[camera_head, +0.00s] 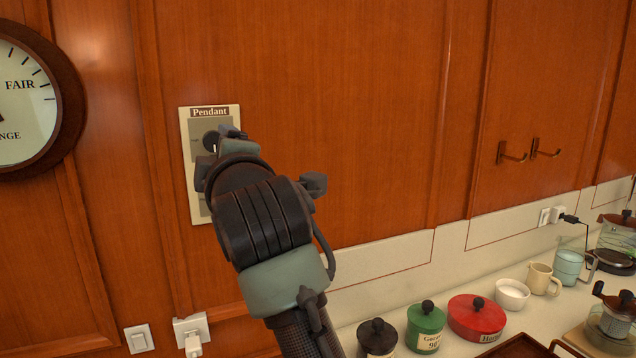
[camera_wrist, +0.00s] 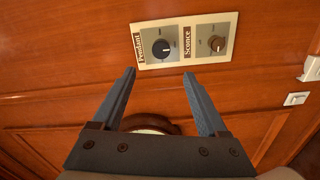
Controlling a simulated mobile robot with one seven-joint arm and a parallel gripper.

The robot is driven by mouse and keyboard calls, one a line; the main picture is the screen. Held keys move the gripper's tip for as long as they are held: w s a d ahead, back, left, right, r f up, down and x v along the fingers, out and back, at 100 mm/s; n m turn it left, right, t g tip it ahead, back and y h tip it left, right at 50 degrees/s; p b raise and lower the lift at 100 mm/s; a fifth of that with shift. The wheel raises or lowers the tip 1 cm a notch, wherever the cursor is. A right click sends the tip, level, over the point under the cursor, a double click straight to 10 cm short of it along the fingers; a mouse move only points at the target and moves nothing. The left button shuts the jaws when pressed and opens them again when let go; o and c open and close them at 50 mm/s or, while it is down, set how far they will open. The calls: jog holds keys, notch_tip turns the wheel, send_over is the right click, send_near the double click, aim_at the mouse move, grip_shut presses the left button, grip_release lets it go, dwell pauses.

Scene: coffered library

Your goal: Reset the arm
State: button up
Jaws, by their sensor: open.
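My gripper (camera_head: 216,148) is in front of a cream wall panel (camera_head: 187,130) in the head view and hides much of it. In the wrist view the two blue-grey fingers of my gripper (camera_wrist: 159,73) are apart, with nothing between them. The panel (camera_wrist: 195,63) appears just beyond the fingertips there. It carries a dark knob labelled Pendant (camera_wrist: 163,47) and a brown knob labelled Sconce (camera_wrist: 217,44). Both knobs look clear of the fingers. How far the fingertips are from the panel is hard to tell.
A round dial (camera_head: 30,105) hangs at the left. Switches (camera_head: 139,338) are low on the wall. A counter at lower right holds a green canister (camera_head: 426,329), a red pot (camera_head: 477,317), a white bowl (camera_head: 512,294) and cups. Two hooks (camera_head: 512,153) project from the panelling.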

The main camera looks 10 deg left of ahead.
jog(key=s+d+r+m+t+h, duration=0.5)
jog(key=s+d+r+m+t, duration=0.1)
jog(key=s+d+m, duration=0.4)
jog(key=s+d+r+m+t+h, duration=0.5)
jog(key=s+d+m, duration=0.5)
jog(key=d+m, duration=0.2)
jog(key=shift+s+r+t, duration=0.35)
jog(key=shift+t, duration=0.35)
jog(key=shift+d, duration=0.1)
